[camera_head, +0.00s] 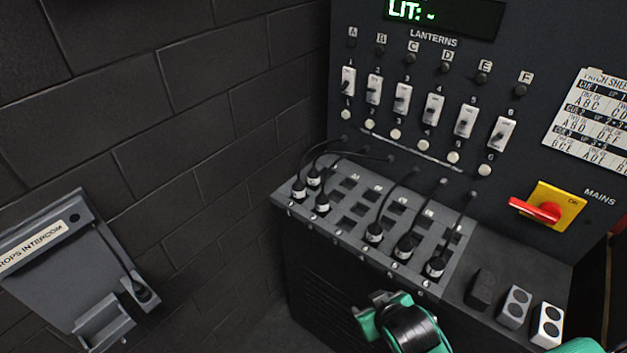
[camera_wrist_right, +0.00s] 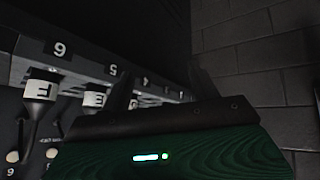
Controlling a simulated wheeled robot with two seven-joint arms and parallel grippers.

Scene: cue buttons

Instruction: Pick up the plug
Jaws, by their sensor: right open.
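Several black plugs with white labelled collars and black cords stand on the sloped patch panel (camera_head: 345,228) in the head view. The nearest is the plug at the right end (camera_head: 435,267), labelled F in the right wrist view (camera_wrist_right: 40,92). Beside it stands another plug (camera_head: 405,247), labelled E in the right wrist view (camera_wrist_right: 95,98). My right gripper (camera_head: 382,308), green and black, is in front of the panel's front edge, below these plugs. In the right wrist view its two dark fingers (camera_wrist_right: 163,92) are apart, with no plug seen between them. My left gripper is not in view.
Above the panel are lantern switches (camera_head: 433,108) and a red-handled mains switch (camera_head: 548,212). Small blocks (camera_head: 515,307) stand at the right of the ledge. An intercom box (camera_head: 75,265) is on the left brick wall. The space between the box and the console is clear.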

